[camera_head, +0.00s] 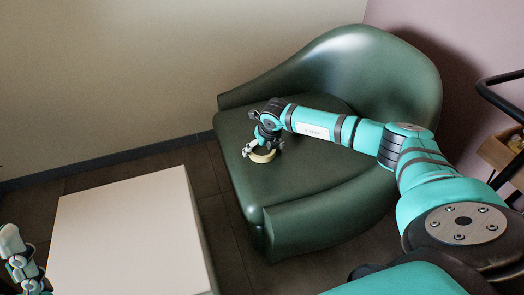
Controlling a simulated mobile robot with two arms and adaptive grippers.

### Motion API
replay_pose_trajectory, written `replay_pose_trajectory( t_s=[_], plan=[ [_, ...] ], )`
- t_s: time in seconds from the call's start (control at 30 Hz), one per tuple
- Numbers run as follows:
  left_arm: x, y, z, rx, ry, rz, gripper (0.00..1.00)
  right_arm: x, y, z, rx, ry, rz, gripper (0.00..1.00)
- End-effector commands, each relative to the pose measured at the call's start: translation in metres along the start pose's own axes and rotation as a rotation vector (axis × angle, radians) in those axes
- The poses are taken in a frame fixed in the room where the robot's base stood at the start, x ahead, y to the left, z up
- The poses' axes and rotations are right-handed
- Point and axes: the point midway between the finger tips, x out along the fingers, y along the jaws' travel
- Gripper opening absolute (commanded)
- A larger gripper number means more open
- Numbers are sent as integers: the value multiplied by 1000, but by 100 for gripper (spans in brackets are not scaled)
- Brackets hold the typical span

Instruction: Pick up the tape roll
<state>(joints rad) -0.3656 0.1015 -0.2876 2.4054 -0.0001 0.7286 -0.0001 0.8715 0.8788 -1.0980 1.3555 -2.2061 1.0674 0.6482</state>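A tape roll (263,157), pale beige and small, is at the seat of the green armchair, near the seat's front left. My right gripper (260,151) points down right at the roll and hides its upper part. Metallic finger parts show at the roll's left and right sides. I cannot tell whether the fingers touch the roll or are shut on it, or whether the roll is lifted off the seat. My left arm shows only in part at the lower left edge; its gripper is not in view.
The green armchair (318,178) has a raised back and armrests around the seat. A white table (125,235) stands at the left front, with a strip of dark floor between it and the chair. A dark-framed cart (504,150) stands at the right edge. A wall is behind.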

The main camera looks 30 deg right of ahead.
Motion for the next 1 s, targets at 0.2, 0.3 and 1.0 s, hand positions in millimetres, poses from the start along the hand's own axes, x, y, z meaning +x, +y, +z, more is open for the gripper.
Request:
replay_pose_trajectory(
  t_s=[0.2,0.3,1.0],
  plan=[
    [0,0,0,0,-1,0,77,0,0,0,0,0,0,65],
    [0,0,0,1,-1,0,77,0,0,0,0,0,0,52],
    [1,-5,48,15,-277,-8,77,-27,0,12,0,-2,1,49]
  ],
)
